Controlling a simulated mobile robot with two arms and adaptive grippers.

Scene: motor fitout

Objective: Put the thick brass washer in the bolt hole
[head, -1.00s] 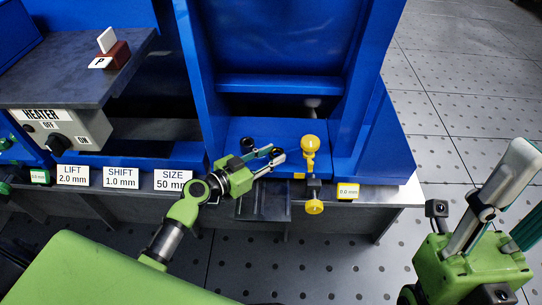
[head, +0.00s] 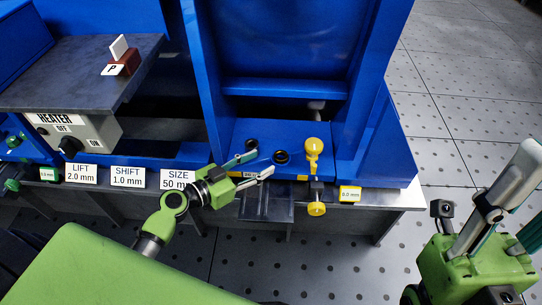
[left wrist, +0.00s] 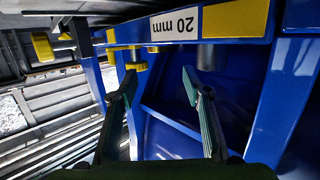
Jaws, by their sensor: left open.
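No washer of clear brass colour can be made out in either view. A dark round ring or opening (head: 281,157) sits on the blue ledge below the blue frame; whether a washer lies in it I cannot tell. A second dark round part (head: 251,143) is left of it. My left gripper (head: 261,164) is open just left of and in front of the ring, its fingers apart with nothing seen between them. In the left wrist view its two fingers (left wrist: 160,80) are spread and empty. My right gripper (head: 506,195) is at the right, partly cut off, away from the bench.
Yellow knobs (head: 313,147) stand right of the ring, with another lower down (head: 316,208). Blue posts rise on both sides of the ledge. A heater box (head: 75,133) and white setting labels are at left. In the left wrist view a grey cylinder (left wrist: 211,57) hangs near a "20 mm" label (left wrist: 174,24).

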